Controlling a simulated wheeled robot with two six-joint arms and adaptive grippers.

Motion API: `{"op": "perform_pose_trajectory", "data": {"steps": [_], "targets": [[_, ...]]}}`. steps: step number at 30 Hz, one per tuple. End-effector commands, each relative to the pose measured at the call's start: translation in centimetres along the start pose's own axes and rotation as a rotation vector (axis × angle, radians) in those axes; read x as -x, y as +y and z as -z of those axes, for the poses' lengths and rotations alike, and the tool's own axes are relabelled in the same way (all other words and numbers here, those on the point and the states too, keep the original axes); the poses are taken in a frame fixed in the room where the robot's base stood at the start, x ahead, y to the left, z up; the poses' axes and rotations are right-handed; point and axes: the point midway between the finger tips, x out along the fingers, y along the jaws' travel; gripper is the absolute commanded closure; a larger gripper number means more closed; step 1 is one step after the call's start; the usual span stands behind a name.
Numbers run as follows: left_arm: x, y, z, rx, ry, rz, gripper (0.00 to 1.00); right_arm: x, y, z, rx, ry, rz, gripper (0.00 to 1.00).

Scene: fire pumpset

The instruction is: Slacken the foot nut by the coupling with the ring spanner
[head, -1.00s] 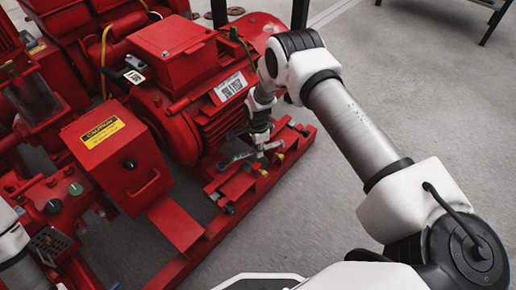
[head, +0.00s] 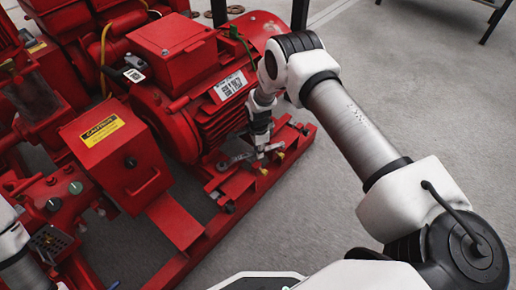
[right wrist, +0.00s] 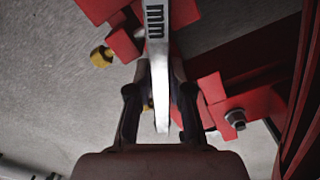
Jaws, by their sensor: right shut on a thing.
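The ring spanner (head: 238,160) is a flat silver bar lying low along the motor's foot (head: 224,180). Its far end points left, towards the coupling side, in the head view. My right gripper (head: 266,152) is shut on the spanner's shaft. In the right wrist view the spanner (right wrist: 157,75) stands between both fingers, with "mm" marked on it. Its ring end is out of that frame, and I cannot tell whether it sits on the foot nut. A silver nut (right wrist: 235,118) shows on a red block, apart from the fingers. My left gripper is not in view; only my left arm shows.
The red motor (head: 195,85) stands close beside my right gripper. A red box with a caution label (head: 117,150) is to its left. A yellow bolt head (right wrist: 101,57) shows on the frame. The red base rail (head: 240,200) runs below; grey floor lies free to the right.

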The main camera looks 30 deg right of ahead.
Motion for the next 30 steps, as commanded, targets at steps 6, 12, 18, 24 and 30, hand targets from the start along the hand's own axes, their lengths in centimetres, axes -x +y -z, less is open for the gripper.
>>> {"op": "perform_pose_trajectory", "data": {"steps": [6,12,18,24,30], "targets": [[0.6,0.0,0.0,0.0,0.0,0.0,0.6,0.1,0.3,0.0,-0.024,0.0,0.001,1.0],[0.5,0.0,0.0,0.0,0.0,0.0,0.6,0.0,0.3,0.0,-0.027,0.0,0.001,1.0],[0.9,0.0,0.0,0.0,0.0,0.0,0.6,0.4,0.3,0.0,-0.026,0.0,0.001,1.0],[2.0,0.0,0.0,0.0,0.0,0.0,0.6,1.7,0.3,0.0,-0.026,0.0,0.002,1.0],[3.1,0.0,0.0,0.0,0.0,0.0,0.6,2.9,0.3,0.0,-0.026,0.0,0.002,1.0]]}}
